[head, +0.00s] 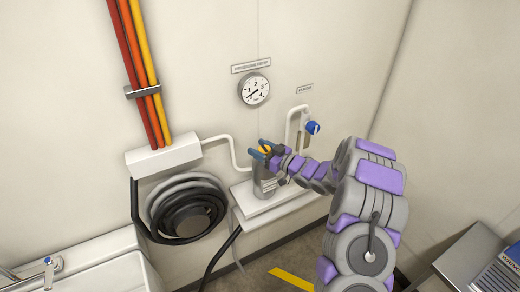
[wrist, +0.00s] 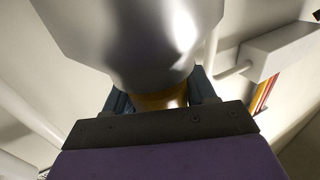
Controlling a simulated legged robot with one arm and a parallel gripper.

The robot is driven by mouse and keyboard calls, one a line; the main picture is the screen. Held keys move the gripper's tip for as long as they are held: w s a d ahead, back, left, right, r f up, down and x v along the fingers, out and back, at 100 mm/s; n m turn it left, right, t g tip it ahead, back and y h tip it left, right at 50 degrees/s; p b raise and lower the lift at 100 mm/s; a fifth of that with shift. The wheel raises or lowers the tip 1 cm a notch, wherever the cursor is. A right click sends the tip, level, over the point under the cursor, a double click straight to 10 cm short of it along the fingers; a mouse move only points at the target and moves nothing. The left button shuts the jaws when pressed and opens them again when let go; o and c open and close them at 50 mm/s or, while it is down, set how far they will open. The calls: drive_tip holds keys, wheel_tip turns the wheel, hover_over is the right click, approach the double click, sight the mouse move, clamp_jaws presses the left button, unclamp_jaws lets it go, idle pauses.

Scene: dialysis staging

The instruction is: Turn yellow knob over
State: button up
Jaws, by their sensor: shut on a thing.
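The yellow knob (head: 265,149) sits on top of a grey metal cylinder (head: 263,184) standing at the wall shelf. My gripper (head: 266,150) reaches it from the right, with its dark blue fingers on either side of the knob. The gripper is shut on the knob. In the wrist view a yellow part of the knob (wrist: 160,100) shows between the fingers, and the large metal body (wrist: 135,40) fills the upper middle. Most of the knob is hidden by the fingers and the metal body.
A pressure gauge (head: 254,90) is on the wall above. A blue knob (head: 313,127) on a white pipe is to the right. A hose reel (head: 187,212) and a white box (head: 163,156) are to the left. A sink (head: 95,268) stands lower left.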

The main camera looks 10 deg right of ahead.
drive_tip(key=shift+f, duration=0.1)
idle(0.7)
drive_tip(key=o, duration=0.9)
drive_tip(key=shift+d, duration=0.1)
drive_tip(key=shift+o, duration=0.2)
drive_tip(key=shift+s+d, duration=0.1)
drive_tip(key=p+v, duration=0.2)
drive_tip(key=v, duration=1.5)
drive_tip(key=shift+d, duration=0.15)
